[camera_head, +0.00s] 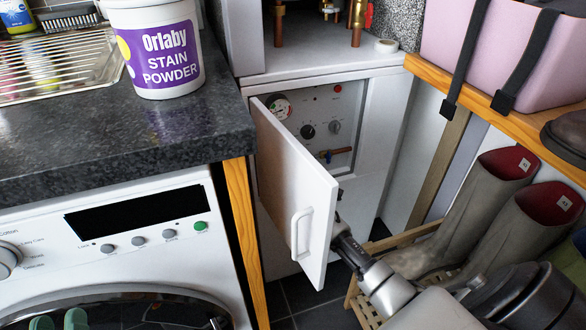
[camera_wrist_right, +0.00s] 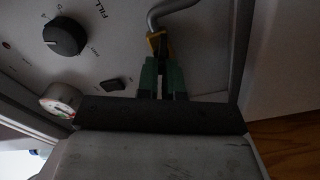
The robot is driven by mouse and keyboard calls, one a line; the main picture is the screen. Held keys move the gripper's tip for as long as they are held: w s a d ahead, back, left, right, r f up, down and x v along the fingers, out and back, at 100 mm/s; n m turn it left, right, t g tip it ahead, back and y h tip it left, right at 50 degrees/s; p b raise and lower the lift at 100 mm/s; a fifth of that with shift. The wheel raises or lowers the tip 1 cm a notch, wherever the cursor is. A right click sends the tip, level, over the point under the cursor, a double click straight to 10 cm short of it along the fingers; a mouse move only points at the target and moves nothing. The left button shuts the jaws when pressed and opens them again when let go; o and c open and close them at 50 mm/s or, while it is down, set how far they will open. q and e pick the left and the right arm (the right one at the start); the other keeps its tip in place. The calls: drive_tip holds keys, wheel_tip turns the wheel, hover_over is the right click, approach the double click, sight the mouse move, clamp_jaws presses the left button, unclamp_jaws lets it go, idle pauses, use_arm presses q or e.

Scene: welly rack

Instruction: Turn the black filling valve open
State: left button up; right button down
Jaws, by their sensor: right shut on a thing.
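The black filling valve (camera_wrist_right: 170,48) shows in the right wrist view as a small dark handle beside a brass fitting and a grey curved pipe, close to the FILL lettering. My right gripper (camera_wrist_right: 164,80) has its green fingers shut on this handle. In the head view the right arm comes in from the lower right and its gripper is hidden behind the open white door (camera_head: 295,180). Brass pipework (camera_head: 341,152) shows low on the grey panel (camera_head: 320,105).
The washing machine (camera_head: 120,215) and dark worktop (camera_head: 215,125) stand left. Grey boots (camera_head: 470,205) on a wooden rack crowd the right. A shelf (camera_head: 480,100) carries a pink box.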

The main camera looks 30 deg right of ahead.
use_arm(q)
drive_tip(key=shift+w+f+g, duration=0.1)
drive_tip(key=shift+f+g, duration=0.2)
use_arm(e)
drive_tip(key=n, duration=0.4)
drive_tip(key=shift+a+f+n, duration=0.1)
drive_tip(key=shift+f+n, duration=0.2)
drive_tip(key=shift+n, duration=0.1)
drive_tip(key=c, duration=1.3)
unclamp_jaws()
